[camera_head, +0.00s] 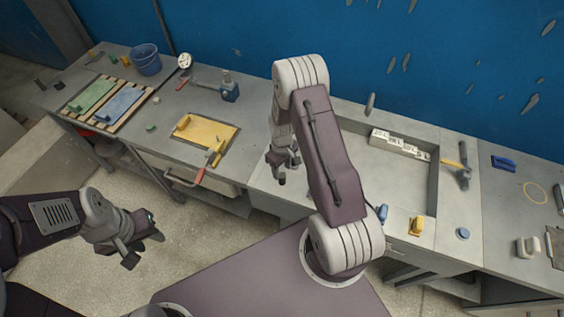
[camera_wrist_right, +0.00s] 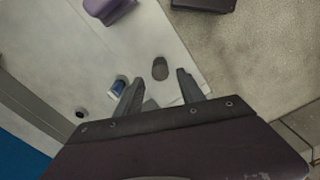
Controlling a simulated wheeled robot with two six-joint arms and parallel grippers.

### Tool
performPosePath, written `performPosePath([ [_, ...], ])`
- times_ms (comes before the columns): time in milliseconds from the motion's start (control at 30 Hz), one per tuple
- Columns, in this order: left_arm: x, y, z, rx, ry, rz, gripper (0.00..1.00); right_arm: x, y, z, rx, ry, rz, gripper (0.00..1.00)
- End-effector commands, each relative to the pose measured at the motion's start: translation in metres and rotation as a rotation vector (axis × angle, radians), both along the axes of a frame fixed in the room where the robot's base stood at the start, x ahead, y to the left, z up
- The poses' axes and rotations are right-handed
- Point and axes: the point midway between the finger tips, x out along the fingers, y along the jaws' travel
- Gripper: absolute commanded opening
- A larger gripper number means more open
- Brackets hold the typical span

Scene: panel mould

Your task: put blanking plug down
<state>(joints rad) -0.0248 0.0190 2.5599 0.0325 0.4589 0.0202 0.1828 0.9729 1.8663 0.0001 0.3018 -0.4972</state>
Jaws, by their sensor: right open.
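My right gripper (camera_head: 277,170) is over the front part of the bench, left of the shallow walled recess, in the head view. In the right wrist view it (camera_wrist_right: 159,79) is open, with its two fingers apart. A small dark grey rounded piece (camera_wrist_right: 160,68), which may be the blanking plug, shows between the fingertips near the bench edge. It appears to lie on the bench, and no finger visibly grips it. In the head view the right arm and gripper hide this spot. My left gripper (camera_head: 145,250) is empty, with its fingers apart, over the floor in front of the bench.
A blue-and-white cylinder (camera_wrist_right: 119,86) and a dark round spot (camera_wrist_right: 80,113) are close by. The walled recess (camera_head: 433,175) holds white labelled blocks (camera_head: 400,145).

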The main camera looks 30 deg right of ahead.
Motion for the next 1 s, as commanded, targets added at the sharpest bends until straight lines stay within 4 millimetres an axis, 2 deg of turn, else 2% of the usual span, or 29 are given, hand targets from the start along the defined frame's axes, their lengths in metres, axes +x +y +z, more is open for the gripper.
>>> performPosePath([
  [33, 0.000, 0.000, -0.006, 0.000, 0.000, 0.000, 0.36, 0.001, 0.000, 0.010, -0.001, -0.006, 0.000, 0.46],
  [200, 0.000, 0.000, -0.014, 0.000, 0.000, 0.000, 0.36, 0.001, 0.000, 0.050, -0.001, -0.006, 0.000, 0.46],
  [300, 0.000, 0.000, -0.016, 0.000, 0.000, 0.000, 0.36, 0.001, 0.000, 0.066, 0.000, -0.003, 0.000, 0.46],
  [533, 0.000, 0.000, -0.016, 0.000, 0.000, 0.000, 0.36, -0.001, 0.001, 0.077, 0.001, 0.001, -0.001, 0.46],
  [600, 0.000, 0.000, -0.016, 0.000, 0.000, 0.000, 0.36, -0.006, 0.007, 0.088, 0.000, -0.009, -0.017, 0.46],
  [667, 0.000, 0.000, -0.016, 0.000, 0.000, 0.000, 0.36, -0.019, 0.019, 0.107, 0.000, -0.024, -0.057, 0.46],
  [800, 0.000, 0.000, -0.016, 0.000, 0.000, 0.000, 0.36, -0.071, 0.053, 0.151, 0.013, -0.067, -0.196, 0.46],
  [900, 0.000, 0.000, -0.016, 0.000, 0.000, 0.000, 0.36, -0.105, 0.068, 0.166, 0.025, -0.089, -0.277, 0.46],
  [1000, 0.000, 0.000, -0.016, 0.000, 0.000, 0.000, 0.36, -0.125, 0.074, 0.172, 0.032, -0.099, -0.324, 0.46],
])
